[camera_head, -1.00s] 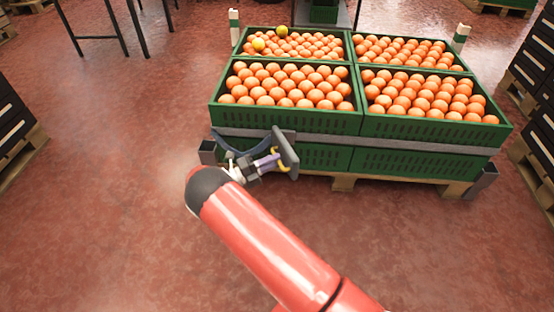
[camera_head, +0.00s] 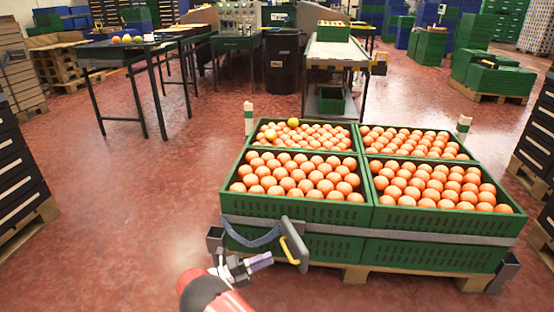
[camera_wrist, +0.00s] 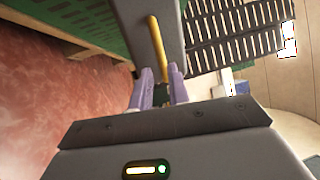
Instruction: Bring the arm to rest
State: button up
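My gripper (camera_head: 262,261) is at the front left corner of the crate stack, just left of a grey plate (camera_head: 294,228) with a yellow handle (camera_head: 291,253). In the head view a small gap shows between the fingertips and the handle. In the wrist view the purple fingers of my gripper (camera_wrist: 161,72) stand apart with nothing clearly held. The yellow handle (camera_wrist: 157,42) lies beyond them, its lower end lined up with the gap. My red arm reaches up from the bottom edge of the head view.
Green crates of oranges (camera_head: 290,209) stand on a pallet (camera_head: 355,274), with a grey strap (camera_head: 400,232) round them. Two yellow fruits lie in the back left crate. Black crates flank both sides. Tables (camera_head: 125,52) stand behind. Red floor at left is clear.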

jog(key=s+d+r+m+g+y+p, duration=0.2)
jog(key=s+d+r+m+g+y, duration=0.1)
jog(key=d+r+m, duration=0.4)
jog(key=s+d+r+m+g+y+p, duration=0.1)
jog(key=s+d+r+m+g+y, duration=0.15)
jog(key=d+r+m, duration=0.5)
jog(key=s+d+r+m+g+y+p, duration=0.25)
jog(key=d+r+m+y, duration=0.2)
jog(key=r, duration=0.55)
jog(key=s+d+r+m+t+y+p, duration=0.1)
jog(key=s+r+m+t+y+p, duration=0.1)
jog(key=s+r+m, duration=0.5)
jog(key=s+d+r+m+t+y+p, duration=0.1)
jog(key=s+r+m+t+y+p, duration=0.2)
jog(key=s+m, duration=1.1)
jog(key=shift+s+d+r+t+y, duration=0.3)
jog(key=shift+s+r+t+y, duration=0.3)
jog(key=shift+r+y, duration=1.4)
jog(key=shift+r, duration=0.2)
